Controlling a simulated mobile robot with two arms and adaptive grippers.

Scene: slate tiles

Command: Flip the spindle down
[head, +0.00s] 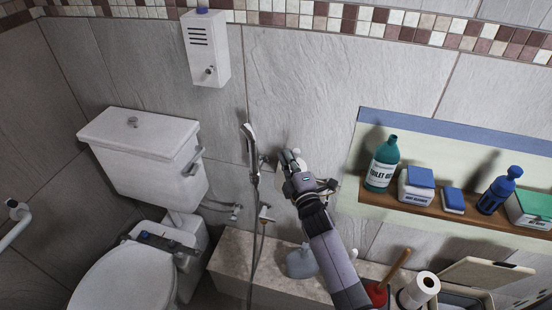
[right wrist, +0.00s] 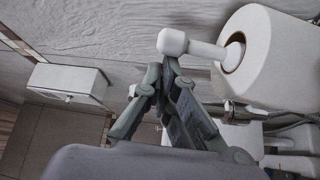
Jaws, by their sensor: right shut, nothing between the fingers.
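The white spindle (right wrist: 207,49) shows in the right wrist view, ending in a rounded knob (right wrist: 172,42). It points left in the picture, out of the hole of a white paper roll (right wrist: 270,50). My right gripper (right wrist: 170,64) is shut and empty, its fingertips close beside the knob; whether they touch it I cannot tell. In the head view my right gripper (head: 289,156) is near the tiled wall and hides most of the spindle and roll behind it. My left gripper is not in view.
A shower hose with handle (head: 250,145) hangs just left of my right gripper. A shelf (head: 425,211) with bottles and boxes is to the right. The toilet (head: 140,280) stands at left. A plunger (head: 378,293) and another paper roll (head: 424,284) are below.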

